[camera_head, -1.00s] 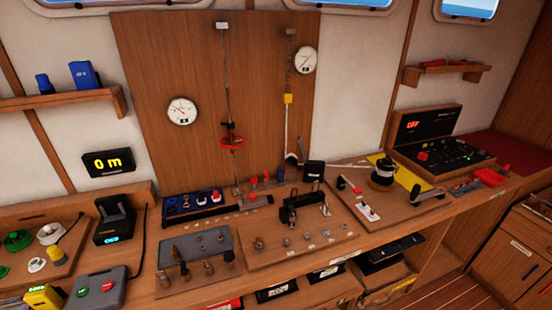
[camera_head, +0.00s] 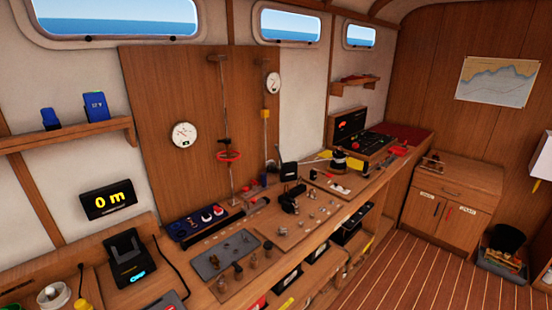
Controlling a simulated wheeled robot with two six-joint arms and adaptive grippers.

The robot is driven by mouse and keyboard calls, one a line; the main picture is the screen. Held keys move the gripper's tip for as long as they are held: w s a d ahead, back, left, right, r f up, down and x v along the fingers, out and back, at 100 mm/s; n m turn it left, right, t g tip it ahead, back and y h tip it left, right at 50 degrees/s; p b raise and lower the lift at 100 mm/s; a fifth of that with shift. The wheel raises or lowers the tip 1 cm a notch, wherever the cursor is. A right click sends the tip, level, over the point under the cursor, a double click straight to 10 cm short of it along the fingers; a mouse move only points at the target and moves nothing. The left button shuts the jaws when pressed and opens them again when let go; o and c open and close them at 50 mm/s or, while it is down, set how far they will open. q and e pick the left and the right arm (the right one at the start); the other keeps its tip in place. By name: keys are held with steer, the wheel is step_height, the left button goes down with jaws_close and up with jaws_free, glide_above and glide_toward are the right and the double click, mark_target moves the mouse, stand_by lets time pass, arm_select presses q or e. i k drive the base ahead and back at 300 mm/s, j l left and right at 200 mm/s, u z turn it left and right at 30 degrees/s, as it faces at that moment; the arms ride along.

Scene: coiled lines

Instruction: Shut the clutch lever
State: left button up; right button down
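A long wooden bench runs along the wall, and several small fittings and levers stand on it. A small black fitting with raised parts (camera_head: 291,196) sits on a wooden board in the middle of the bench. It may carry the clutch lever, but it is too small to tell whether a lever there is up or down. A dark drum-like winch (camera_head: 338,160) stands further right, with a pale lever (camera_head: 318,160) beside it. Neither of my grippers shows in the head view.
A grey plate with knobs (camera_head: 222,255) and a blue switch panel (camera_head: 197,225) are nearer on the bench. A cabinet (camera_head: 452,205) stands at the far right. The striped floor (camera_head: 400,275) before the bench is clear.

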mark_target(277, 147)
steer(key=i+l, duration=0.2)
steer(key=l, duration=0.15)
steer(key=i+l, duration=0.2)
steer(key=l, duration=0.2)
steer(key=i+l, duration=0.2)
steer(key=l, duration=0.15)
steer(key=i+l, duration=0.2)
steer(key=l, duration=0.2)
steer(key=u, duration=1.9)
